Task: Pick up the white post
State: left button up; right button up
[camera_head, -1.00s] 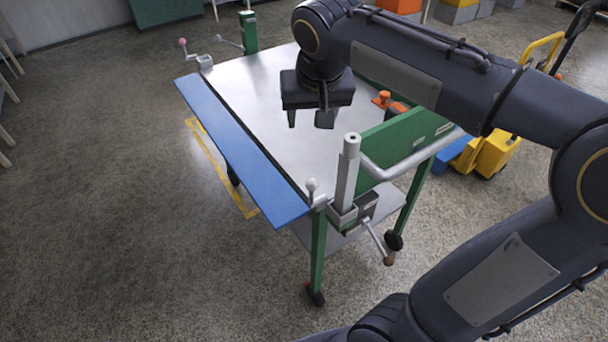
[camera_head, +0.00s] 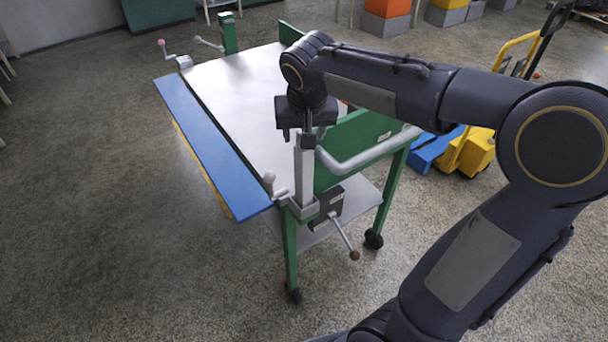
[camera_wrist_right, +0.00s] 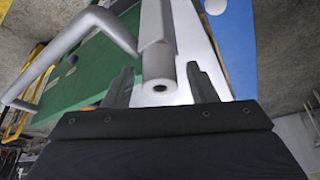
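The white post (camera_head: 304,178) stands upright in a bracket at the near corner of the green-framed table. In the right wrist view the post (camera_wrist_right: 157,45) points toward the camera, with a dark hole in its end. My right gripper (camera_head: 305,136) is over the top of the post. Its two fingers are spread on either side of the post's end, with gaps visible on both sides in the wrist view (camera_wrist_right: 160,80). The post's top is partly hidden by the gripper in the head view. My left gripper is not in view.
A grey rail (camera_head: 368,152) curves close to the post's right. A lever with a pale knob (camera_head: 269,178) is at its left, and a crank with a brown knob (camera_head: 354,255) hangs below. A blue board (camera_head: 205,140) lines the table's left edge. A yellow pallet truck (camera_head: 470,150) stands behind.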

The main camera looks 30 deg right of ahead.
grip_shut()
